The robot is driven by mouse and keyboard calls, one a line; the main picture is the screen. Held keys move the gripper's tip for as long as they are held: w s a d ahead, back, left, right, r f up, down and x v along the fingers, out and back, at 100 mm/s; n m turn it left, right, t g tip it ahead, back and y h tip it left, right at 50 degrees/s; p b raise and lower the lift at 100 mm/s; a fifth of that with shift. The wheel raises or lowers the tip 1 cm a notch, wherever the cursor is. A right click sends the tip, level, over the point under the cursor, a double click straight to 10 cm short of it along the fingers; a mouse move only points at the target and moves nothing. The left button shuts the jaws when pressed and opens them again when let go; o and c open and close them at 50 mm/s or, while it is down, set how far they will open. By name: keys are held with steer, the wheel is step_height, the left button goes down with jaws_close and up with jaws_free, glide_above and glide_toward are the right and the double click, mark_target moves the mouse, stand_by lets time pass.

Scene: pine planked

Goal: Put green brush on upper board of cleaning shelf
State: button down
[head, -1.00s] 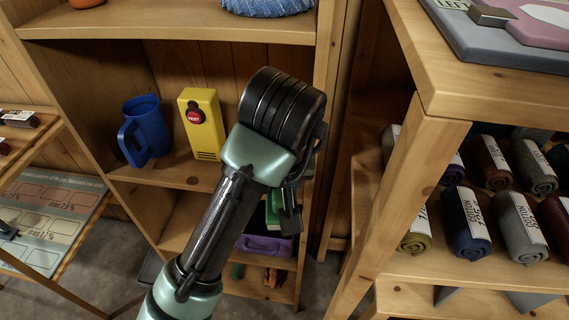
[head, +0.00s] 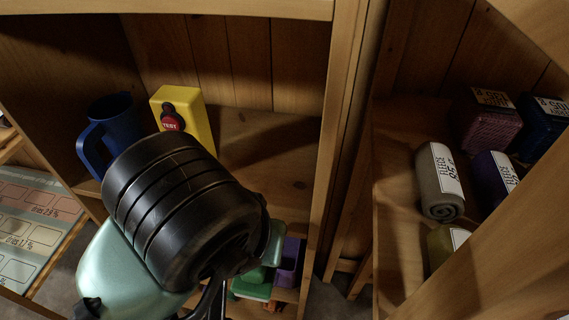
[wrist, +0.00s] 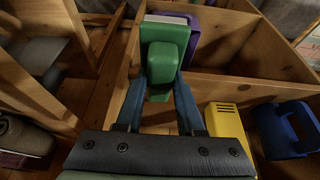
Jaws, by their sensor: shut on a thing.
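My gripper (wrist: 160,92) is shut on the green brush (wrist: 165,40), seen in the wrist view between two blue fingers. The brush has a green body with a pale layer at its far end. In the head view my arm covers most of the gripper; green parts of the brush (head: 253,289) show below the wrist. The cleaning shelf (head: 312,150) is pine.
A purple container (head: 288,262) is low in the shelf, close beside the brush in the picture. The middle board is bare right of the yellow box, up to the shelf's right upright. A neighbouring pine unit on the right holds rolled towels (head: 440,180).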

steer(key=w+d+b, duration=0.1)
steer(key=w, duration=0.3)
steer(key=w+d+b, duration=0.1)
steer(key=w, duration=0.9)
steer(key=shift+w+d+b, duration=0.1)
steer(key=shift+d+b, duration=0.3)
steer(key=w, duration=0.2)
steer(key=shift+w+d+f, duration=0.1)
steer(key=shift+w+d, duration=0.15)
steer(key=shift+w, duration=0.05)
steer(key=shift+w+f, duration=0.25)
steer(key=shift+f, duration=0.2)
steer(key=shift+f, duration=0.1)
steer(key=shift+d+f, duration=0.1)
steer(key=shift+f, duration=0.05)
steer(key=c, duration=0.5)
jaws_free()
steer(key=shift+f+b, duration=0.1)
steer(key=shift+b, duration=0.2)
